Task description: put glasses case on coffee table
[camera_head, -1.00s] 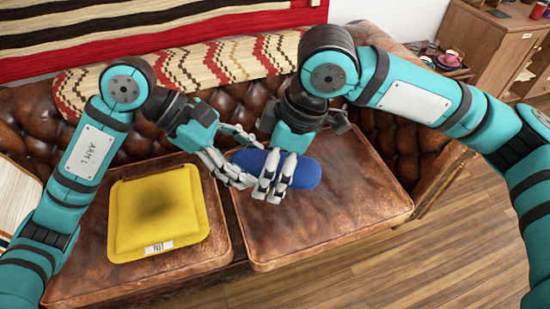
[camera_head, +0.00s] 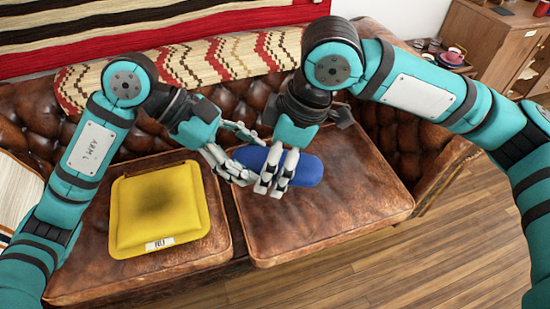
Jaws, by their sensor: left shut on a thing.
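The glasses case, a blue rounded oblong (camera_head: 307,169), is at the right-hand seat cushion of the brown leather sofa. My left gripper (camera_head: 250,160) is shut on its left end, one finger on the far side and one on the near side. My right gripper (camera_head: 274,178) is at the middle of the case, its pale fingers in front of it and hiding part of it. Whether the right fingers grip the case is unclear. I cannot tell whether the case touches the cushion. No coffee table is clearly visible.
A yellow cushion (camera_head: 160,205) lies on the left seat. The right seat cushion (camera_head: 340,210) is bare in front of the case. A patterned throw (camera_head: 190,65) covers the backrest. Wooden floor (camera_head: 450,250) is open at right. A wooden cabinet (camera_head: 490,45) stands at the back right.

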